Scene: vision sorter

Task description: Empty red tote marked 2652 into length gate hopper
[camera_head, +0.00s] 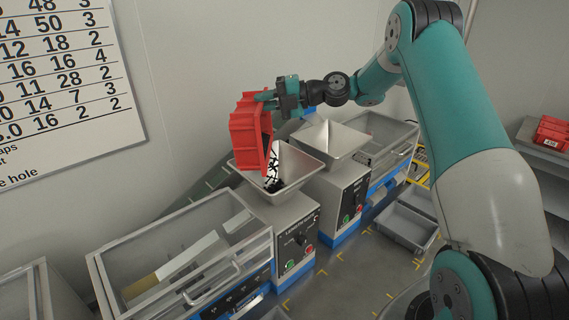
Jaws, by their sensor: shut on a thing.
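The red tote (247,135) is tipped on its side over the left hopper (297,164), a metal funnel on top of a machine whose front label seems to read "LENGTH GATE" (296,240). Black pieces (271,180) lie at the tote's lower edge and in the hopper. My gripper (268,97) is shut on the upper rim of the red tote and holds it up from the right. The tote's marking does not show, and its inside is mostly turned away from view.
A second metal hopper (333,137) stands just right of the first. A clear-lidded case (185,262) stands front left. A grey bin (405,226) sits on the floor at right. Other red totes (552,132) rest on a shelf at far right. A number chart hangs on the left wall.

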